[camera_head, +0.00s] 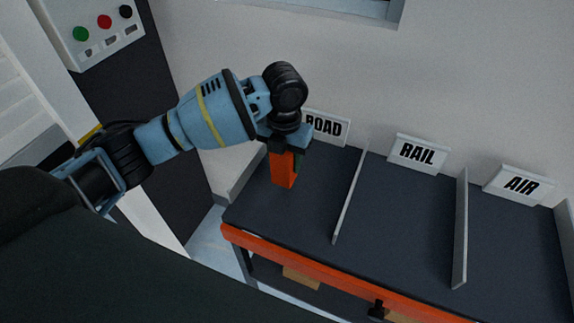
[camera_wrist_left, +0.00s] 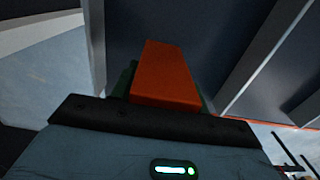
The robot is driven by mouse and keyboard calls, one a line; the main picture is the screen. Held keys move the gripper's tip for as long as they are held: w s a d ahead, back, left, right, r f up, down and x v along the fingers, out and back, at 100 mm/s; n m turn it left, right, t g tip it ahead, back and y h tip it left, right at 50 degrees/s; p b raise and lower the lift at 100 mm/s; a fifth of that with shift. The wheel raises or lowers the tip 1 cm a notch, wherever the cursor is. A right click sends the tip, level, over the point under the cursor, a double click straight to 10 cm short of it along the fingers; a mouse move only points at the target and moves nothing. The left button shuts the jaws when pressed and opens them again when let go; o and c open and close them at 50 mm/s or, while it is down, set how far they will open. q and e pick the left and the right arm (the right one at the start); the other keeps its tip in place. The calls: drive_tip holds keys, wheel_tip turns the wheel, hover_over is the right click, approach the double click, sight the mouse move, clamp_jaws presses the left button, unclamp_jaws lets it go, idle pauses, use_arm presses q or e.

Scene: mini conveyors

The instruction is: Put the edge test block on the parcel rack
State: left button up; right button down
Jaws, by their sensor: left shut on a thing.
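An orange block (camera_head: 283,169) hangs upright below my left gripper (camera_head: 284,150), which is shut on it. The block is over the ROAD bay of the dark-topped rack (camera_head: 310,212); I cannot tell whether its lower end touches the surface. In the left wrist view the orange block (camera_wrist_left: 167,75) stands out between the green finger pads of my left gripper (camera_wrist_left: 165,85). No printed name shows on the block. My right gripper is not in view.
Upright dividers (camera_head: 350,195) and (camera_head: 460,230) split the rack into bays under the ROAD sign (camera_head: 327,127), RAIL sign (camera_head: 418,153) and AIR sign (camera_head: 518,185). The RAIL and AIR bays look empty. A button panel (camera_head: 95,30) is on the left.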

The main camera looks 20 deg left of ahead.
sight(286, 167)
use_arm(q)
drive_tip(key=shift+w, duration=0.45)
drive_tip(key=shift+f, duration=0.1)
drive_tip(key=shift+f, duration=1.65)
drive_tip(key=shift+f, duration=0.15)
drive_tip(key=o, duration=1.2)
drive_tip(key=shift+o, duration=0.2)
wheel_tip(286, 167, up, 12)
drive_tip(key=shift+r, duration=0.15)
